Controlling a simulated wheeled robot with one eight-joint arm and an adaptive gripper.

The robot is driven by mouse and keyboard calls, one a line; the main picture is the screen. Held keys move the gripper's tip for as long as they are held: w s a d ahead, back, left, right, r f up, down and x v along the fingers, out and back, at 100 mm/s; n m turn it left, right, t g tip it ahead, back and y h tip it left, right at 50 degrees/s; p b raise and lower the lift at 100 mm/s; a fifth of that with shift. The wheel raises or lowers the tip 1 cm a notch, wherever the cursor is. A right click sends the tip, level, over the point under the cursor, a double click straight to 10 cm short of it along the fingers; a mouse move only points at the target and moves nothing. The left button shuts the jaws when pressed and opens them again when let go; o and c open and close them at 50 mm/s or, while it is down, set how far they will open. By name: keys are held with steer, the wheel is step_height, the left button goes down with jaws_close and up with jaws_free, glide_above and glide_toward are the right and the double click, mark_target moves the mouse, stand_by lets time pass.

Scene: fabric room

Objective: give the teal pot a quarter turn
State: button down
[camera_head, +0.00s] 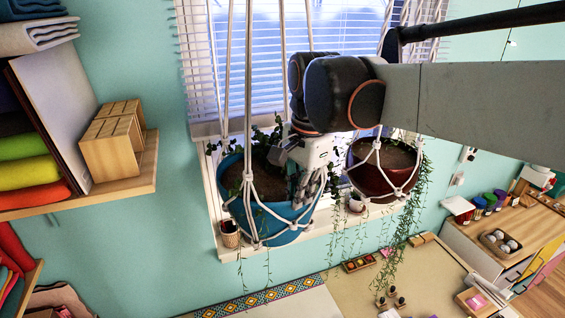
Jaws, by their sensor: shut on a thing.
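The teal pot (268,222) hangs in a white rope net in front of the window, with soil and trailing green plants in it. It looks tilted in this view. My gripper (303,188) reaches down from the upper right to the pot's right side and is shut at its rim. The fingertips are small and partly hidden among leaves and rope, so the exact contact is hard to see.
A dark red pot (385,178) hangs in a similar net close on the right, with long trailing vines. White ropes rise above both pots. Small pots stand on the window sill (320,222). A wooden shelf (95,190) with folded fabrics is at the left. A work table (345,290) is below.

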mark_target(322, 178)
steer(key=shift+w+d+n+b, duration=0.3)
steer(key=shift+w+d+n, duration=0.15)
steer(key=shift+d+n, duration=0.35)
steer(key=w+d+n+b, duration=0.1)
steer(key=w+d+n, duration=0.1)
steer(key=n, duration=0.1)
steer(key=w+d+n+b, duration=0.1)
steer(key=w+d+n, duration=0.1)
steer(key=w+n, duration=0.1)
steer(key=shift+d+g+y, duration=0.15)
steer(key=shift+g+y, duration=0.15)
steer(key=shift+w+d+n+g+b, duration=0.1)
steer(key=shift+w+n+g+b, duration=0.15)
steer(key=shift+w+n, duration=2.05)
steer(key=shift+w+d+n+g+b, duration=0.1)
steer(key=shift+w+n+g+b, duration=0.15)
steer(key=shift+w+n, duration=2)
steer(key=shift+w, duration=0.1)
steer(key=c, duration=1.8)
jaws_free()
steer(key=shift+r, duration=0.1)
